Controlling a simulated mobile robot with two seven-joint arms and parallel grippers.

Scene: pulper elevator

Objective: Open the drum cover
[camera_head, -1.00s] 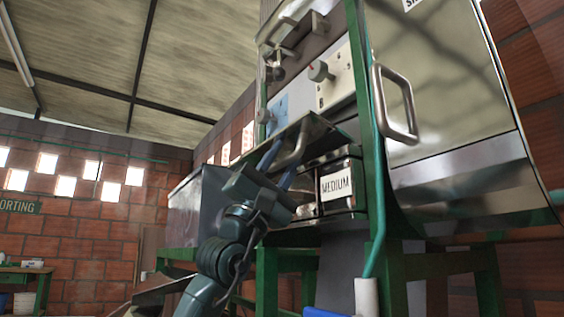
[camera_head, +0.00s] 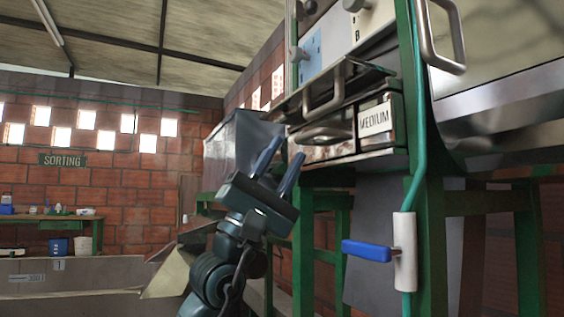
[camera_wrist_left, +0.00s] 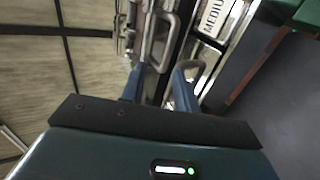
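A large shiny metal cover (camera_head: 510,50), probably the drum cover, fills the upper right of the head view. It has a long bent bar handle (camera_head: 459,40) at its left. Left of it, a narrower dark metal flap (camera_head: 375,72) with a U-shaped handle (camera_head: 337,88) sticks out above a drawer labelled MEDIUM (camera_head: 375,120). My left gripper (camera_head: 282,147) is open and empty, below and left of this flap handle, apart from it. In the left wrist view, its spread fingers (camera_wrist_left: 160,78) point toward bar handles. My right gripper is out of view.
A green machine frame (camera_head: 430,230) stands on the right, with a white cylinder bearing a blue handle (camera_head: 368,250) on a green pipe (camera_head: 419,150). A grey bin (camera_head: 232,150) is behind my left gripper. A sorting table (camera_head: 45,222) stands far left.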

